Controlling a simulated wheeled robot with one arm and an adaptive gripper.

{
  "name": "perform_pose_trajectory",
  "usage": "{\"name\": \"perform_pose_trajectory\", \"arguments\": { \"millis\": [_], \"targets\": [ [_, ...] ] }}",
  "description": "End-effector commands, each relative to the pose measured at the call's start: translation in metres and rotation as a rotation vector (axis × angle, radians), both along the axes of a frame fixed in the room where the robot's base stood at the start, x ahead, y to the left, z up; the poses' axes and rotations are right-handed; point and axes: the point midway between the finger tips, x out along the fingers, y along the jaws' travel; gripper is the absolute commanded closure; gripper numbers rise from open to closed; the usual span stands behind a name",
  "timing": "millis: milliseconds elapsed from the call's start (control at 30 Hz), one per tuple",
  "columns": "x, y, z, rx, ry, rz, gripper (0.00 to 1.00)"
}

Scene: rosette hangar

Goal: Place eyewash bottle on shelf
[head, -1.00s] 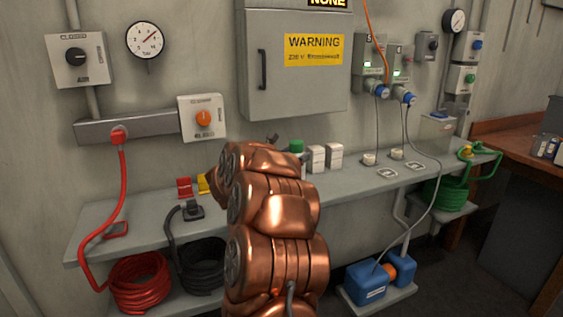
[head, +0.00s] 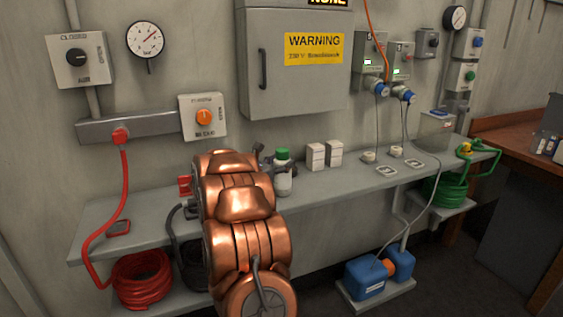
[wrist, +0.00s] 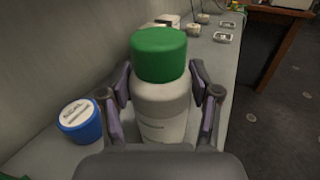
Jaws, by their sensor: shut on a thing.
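The eyewash bottle (head: 284,180), white with a green cap, is upright at the shelf (head: 330,185) in the head view. In the wrist view the bottle (wrist: 162,90) stands between the two fingers of my gripper (wrist: 161,100), which is shut on its sides. In the head view my copper arm covers part of the gripper and the shelf to the left. The shelf (wrist: 221,90) runs below and beyond the bottle in the wrist view. The bottle's base is hidden there, and I cannot tell whether it touches the shelf.
Small white boxes (head: 316,157) stand right of the bottle. The wall carries a grey cabinet (head: 296,80). A red cable (head: 121,185) hangs at left; a blue canister (head: 366,280) is below.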

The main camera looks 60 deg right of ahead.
Motion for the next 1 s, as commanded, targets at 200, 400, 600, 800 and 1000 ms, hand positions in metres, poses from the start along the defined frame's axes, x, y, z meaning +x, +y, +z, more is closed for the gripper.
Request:
{"name": "perform_pose_trajectory", "arguments": {
  "millis": [200,400,600,800,1000],
  "targets": [
    [-0.0001,-0.0001,0.0004,-0.002,-0.002,0.000,0.90],
    [-0.0002,-0.0003,-0.0020,-0.002,-0.002,-0.001,0.90],
    [-0.0004,-0.0003,-0.0012,-0.001,-0.001,-0.001,0.19],
    [-0.0004,-0.0002,-0.0014,-0.001,-0.001,-0.001,0.13],
    [-0.0004,-0.0002,-0.0006,-0.001,-0.001,-0.001,0.13]
  ]
}}
